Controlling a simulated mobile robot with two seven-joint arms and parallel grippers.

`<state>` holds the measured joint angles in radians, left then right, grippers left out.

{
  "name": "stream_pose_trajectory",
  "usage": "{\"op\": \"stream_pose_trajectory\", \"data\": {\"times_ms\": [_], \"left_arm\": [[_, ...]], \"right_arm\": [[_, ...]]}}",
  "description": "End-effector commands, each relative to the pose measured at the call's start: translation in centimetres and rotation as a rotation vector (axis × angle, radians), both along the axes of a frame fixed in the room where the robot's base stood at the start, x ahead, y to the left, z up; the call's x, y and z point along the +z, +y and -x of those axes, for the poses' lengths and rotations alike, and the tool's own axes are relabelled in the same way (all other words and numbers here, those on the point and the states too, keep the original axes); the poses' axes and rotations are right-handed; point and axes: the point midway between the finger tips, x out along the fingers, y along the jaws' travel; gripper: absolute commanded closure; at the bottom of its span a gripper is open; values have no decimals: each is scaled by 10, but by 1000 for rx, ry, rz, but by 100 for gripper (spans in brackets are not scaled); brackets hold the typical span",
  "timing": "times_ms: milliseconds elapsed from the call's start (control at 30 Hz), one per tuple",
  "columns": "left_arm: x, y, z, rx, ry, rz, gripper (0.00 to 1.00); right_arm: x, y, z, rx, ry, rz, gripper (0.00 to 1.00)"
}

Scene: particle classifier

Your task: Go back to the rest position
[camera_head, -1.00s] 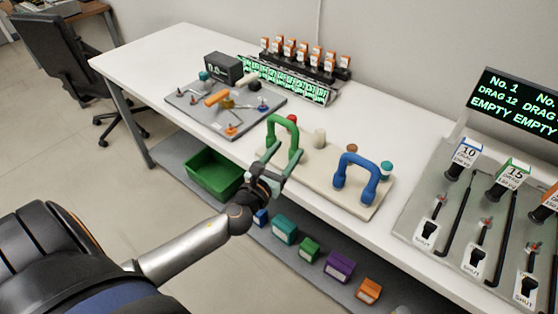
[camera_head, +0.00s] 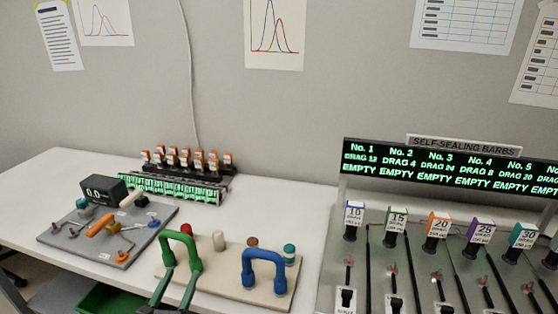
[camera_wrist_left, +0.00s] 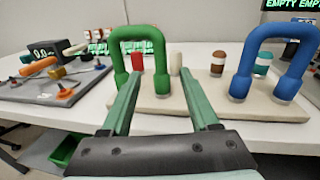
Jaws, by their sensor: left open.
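My left gripper (camera_head: 179,280) is open at the bottom of the head view. Its two green-grey fingers (camera_wrist_left: 162,75) point forward in the left wrist view with a gap between them. A green arched handle (camera_head: 180,238) stands upright on a beige board (camera_head: 222,272), just beyond the fingers; one leg of the handle shows between them. I cannot tell whether they touch it. A blue arched handle (camera_head: 264,256) stands on the same board to the right. It also shows in the left wrist view (camera_wrist_left: 275,58). My right gripper is in neither view.
A grey board (camera_head: 70,235) with coloured parts lies at the left. A rack of orange-topped pieces (camera_head: 185,160) stands behind. A sloped panel of levers (camera_head: 345,262) stands right, under a lit display (camera_head: 430,172). A green bin (camera_head: 98,298) sits below the table.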

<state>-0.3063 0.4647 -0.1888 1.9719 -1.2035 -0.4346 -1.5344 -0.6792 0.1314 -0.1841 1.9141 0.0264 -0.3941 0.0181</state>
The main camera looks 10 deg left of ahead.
Motion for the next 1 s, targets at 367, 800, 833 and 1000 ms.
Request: {"op": "stream_pose_trajectory", "data": {"times_ms": [367,800,833,1000], "left_arm": [[-102,-41,74,257,255,1339,38],[-163,-122,178,1052,216,2765,38],[-163,-124,180,1077,207,2794,38],[-165,-127,183,1120,191,2845,38]], "right_arm": [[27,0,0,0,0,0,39],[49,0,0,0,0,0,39],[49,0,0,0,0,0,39],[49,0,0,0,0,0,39]]}}
